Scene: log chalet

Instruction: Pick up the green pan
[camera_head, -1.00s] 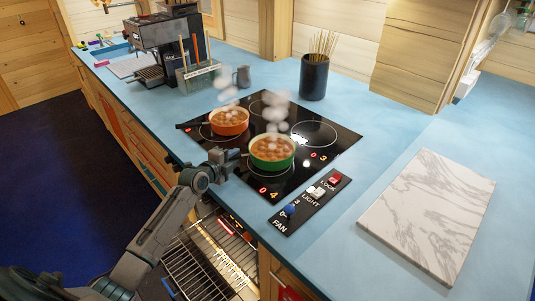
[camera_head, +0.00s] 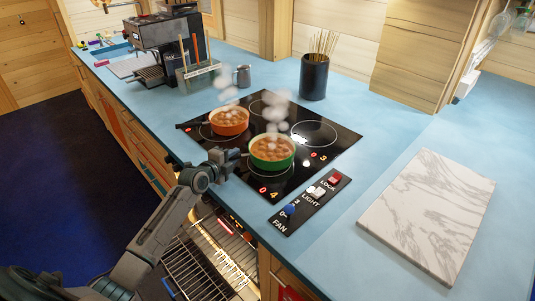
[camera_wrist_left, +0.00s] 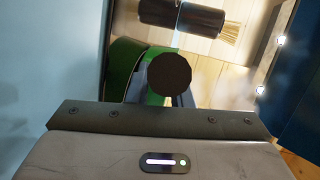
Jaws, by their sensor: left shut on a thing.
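The green pan (camera_head: 286,162), full of brown food and steaming, is at the front of the black cooktop (camera_head: 313,155). My left gripper (camera_head: 235,156) reaches it from the left and is shut on its handle. In the left wrist view, the dark round end of the handle (camera_wrist_left: 169,74) shows in front of the green pan wall (camera_wrist_left: 123,68). The gripper hides most of the handle in the head view. I cannot tell whether the pan touches the cooktop. My right gripper is out of view.
An orange pan (camera_head: 230,125) with similar food steams close behind the green pan. A control panel (camera_head: 310,203) lies in front of the cooktop. A black skewer holder (camera_head: 314,78) stands behind, and a marble board (camera_head: 430,215) lies to the right. An open rack (camera_head: 205,262) is below the counter.

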